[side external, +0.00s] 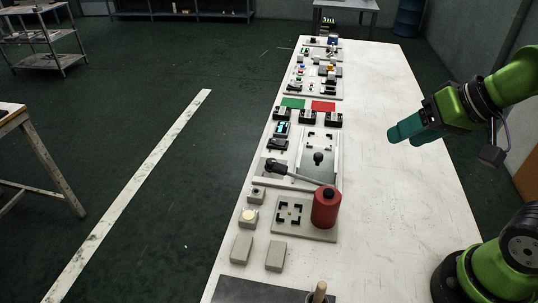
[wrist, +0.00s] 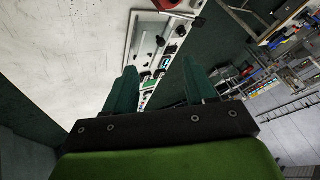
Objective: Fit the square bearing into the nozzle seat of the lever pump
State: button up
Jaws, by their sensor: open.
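My gripper (side external: 402,131) hangs in the air over the right edge of the long table in the side external view, teal fingers pointing left. In the wrist view its two fingers (wrist: 160,82) stand apart with nothing between them. A grey base plate (side external: 318,237) carries a red cylinder (side external: 325,208) with a black top and, beside it, a square spot framed by black corner brackets (side external: 290,212). A black-knobbed lever (side external: 277,167) lies just behind it. Small blocks (side external: 248,218) (side external: 257,195) stand left of the plate; I cannot tell which piece is the square bearing.
Two plain grey blocks (side external: 242,249) (side external: 276,255) stand nearer the front of the white table (side external: 385,200). A panel with a black knob (side external: 318,158), green (side external: 292,103) and red (side external: 323,106) cards and several devices line the left side. The table's right half is clear.

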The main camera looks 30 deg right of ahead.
jog(key=n+g+h, duration=0.2)
jog(key=n+g, duration=0.5)
jog(key=n, duration=0.6)
send_over(256, 192)
jog(key=f, duration=1.8)
jog(key=shift+w+a+f, duration=0.1)
jog(key=shift+a, duration=0.1)
jog(key=shift+d+f, duration=0.15)
jog(key=shift+f, duration=1.25)
jog(key=shift+d+f, duration=0.15)
jog(key=shift+f, duration=1.2)
